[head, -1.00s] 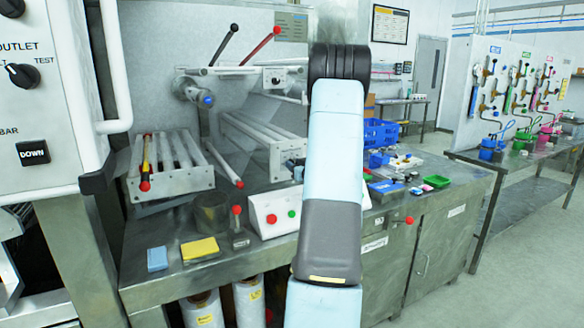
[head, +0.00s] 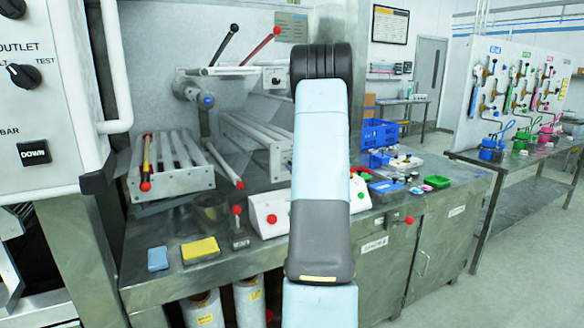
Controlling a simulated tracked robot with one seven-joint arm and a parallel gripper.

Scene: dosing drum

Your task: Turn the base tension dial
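The roller machine stands on the steel bench, with a lower right roller frame (head: 280,160) and an upper rail (head: 230,71). A small dark knob (head: 276,80) sits on the upper rail's right end plate. I cannot tell which part is the base tension dial; no label is readable, and my arm covers the right side of the lower frame. My arm rises through the middle of the head view, in front of the bench. My gripper is not visible, so its opening and contact cannot be seen.
A white control box (head: 269,214) with a red button is partly behind my arm. Blue (head: 158,258) and yellow (head: 200,249) blocks lie at the bench's front left. A blue crate (head: 379,134) and small trays are at right. A white panel (head: 40,100) with knobs stands close at left.

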